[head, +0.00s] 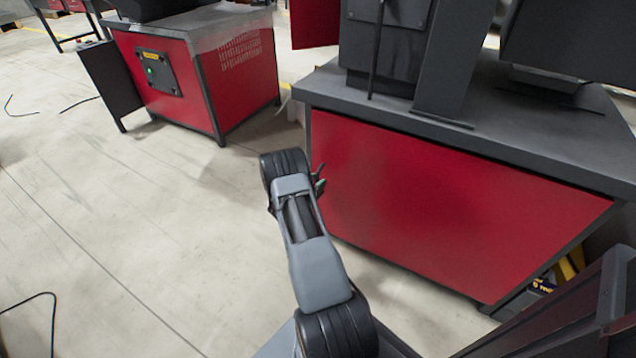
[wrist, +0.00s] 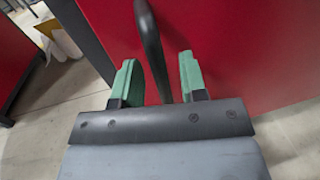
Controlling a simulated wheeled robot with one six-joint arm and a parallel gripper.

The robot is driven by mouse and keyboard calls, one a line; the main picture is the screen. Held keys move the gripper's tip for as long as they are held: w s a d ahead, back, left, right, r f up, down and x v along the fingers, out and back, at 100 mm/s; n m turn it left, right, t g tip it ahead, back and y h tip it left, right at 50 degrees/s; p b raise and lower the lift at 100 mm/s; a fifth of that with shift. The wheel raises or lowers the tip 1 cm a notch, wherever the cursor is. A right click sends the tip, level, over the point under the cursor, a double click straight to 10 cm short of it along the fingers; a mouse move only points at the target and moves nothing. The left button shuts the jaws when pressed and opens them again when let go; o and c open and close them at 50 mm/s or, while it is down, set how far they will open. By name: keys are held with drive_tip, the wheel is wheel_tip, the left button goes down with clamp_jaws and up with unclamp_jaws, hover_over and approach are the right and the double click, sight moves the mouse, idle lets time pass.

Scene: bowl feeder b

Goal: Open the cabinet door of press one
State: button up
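A press stands on a base cabinet with a dark grey top and a large red front panel (head: 440,200); I cannot tell from any label whether it is press one. My gripper (head: 319,181) is at the left edge of this red panel. In the wrist view, the green fingers of my gripper (wrist: 158,66) are apart. A black bar handle (wrist: 150,38) runs between them in front of a red surface (wrist: 245,45). Gaps show on both sides of the handle. The handle is hidden behind my arm in the head view.
Another red cabinet (head: 195,80) with a green-lit switch box stands at the back left. A red panel (head: 314,24) stands behind the near press. Dark and yellow items (head: 562,270) lie at the right. Open concrete floor (head: 120,220) lies left; cables (head: 45,300) lie on it.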

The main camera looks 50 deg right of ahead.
drive_tip(key=shift+d, duration=0.35)
clamp_jaws()
idle(0.4)
